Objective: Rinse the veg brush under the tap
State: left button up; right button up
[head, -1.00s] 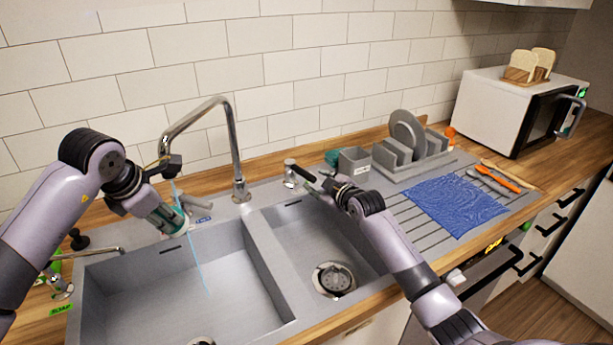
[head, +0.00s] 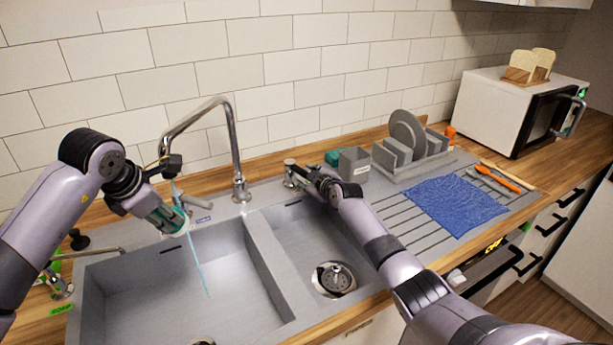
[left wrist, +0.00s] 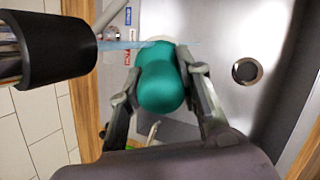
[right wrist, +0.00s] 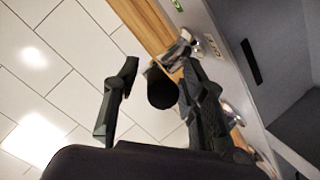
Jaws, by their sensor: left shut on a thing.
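The veg brush (head: 180,226) has a green body and a pale end. My left gripper (head: 166,216) is shut on it, above the left sink basin; the green body shows between the fingers in the left wrist view (left wrist: 160,82). The chrome tap (head: 235,150) arches over this basin. A thin blue water stream (head: 197,262) runs from its spout past the brush's end. My right gripper (head: 312,183) is at the tap lever (head: 290,170) behind the right basin. In the right wrist view its fingers stand apart around the lever's black round end (right wrist: 160,88).
The right basin (head: 345,245) is empty, with a drain strainer. A blue cloth (head: 455,205) lies on the drainboard before a grey dish rack (head: 410,160). A grey caddy (head: 354,164) stands close to my right gripper. A tiled wall (head: 300,60) closes the back.

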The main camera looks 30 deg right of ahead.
grip_shut()
dwell(0.3)
dwell(0.5)
